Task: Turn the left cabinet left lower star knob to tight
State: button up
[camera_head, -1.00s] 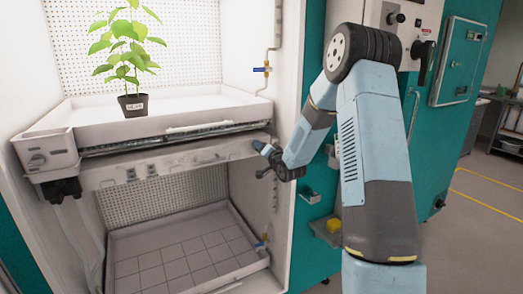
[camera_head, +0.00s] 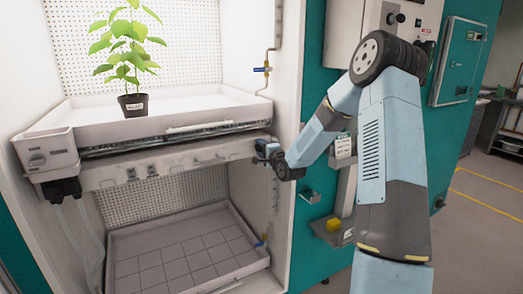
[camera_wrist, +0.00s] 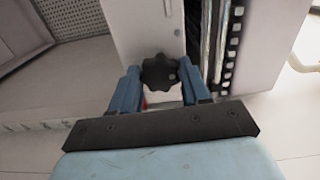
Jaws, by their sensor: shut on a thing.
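A black star knob (camera_wrist: 160,72) with rounded lobes is between the two blue fingers of my gripper (camera_wrist: 162,88) in the wrist view. The fingers are shut on it from both sides. In the head view my gripper (camera_head: 264,149) is at the right end of the grey shelf front (camera_head: 200,162), below the upper tray, beside the cabinet's inner right wall. The knob is hidden there behind my gripper. How tight the knob is cannot be told.
The upper white tray (camera_head: 75,117) holds a potted plant (camera_head: 133,104) just above the shelf front. A lower tray (camera_head: 248,259) with a gridded floor lies beneath. A pipe with a blue-handled valve (camera_head: 262,69) runs on the right wall. Teal cabinet panels stand to the right.

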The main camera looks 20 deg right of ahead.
jog(key=shift+d+f+m, duration=0.25)
jog(key=shift+d+m, duration=0.05)
jog(key=shift+m, duration=0.1)
jog(key=o, duration=0.8)
jog(key=shift+o, duration=1.3)
jog(key=shift+a+r, duration=0.15)
jog(key=v, duration=1.3)
jog(key=shift+s, duration=0.4)
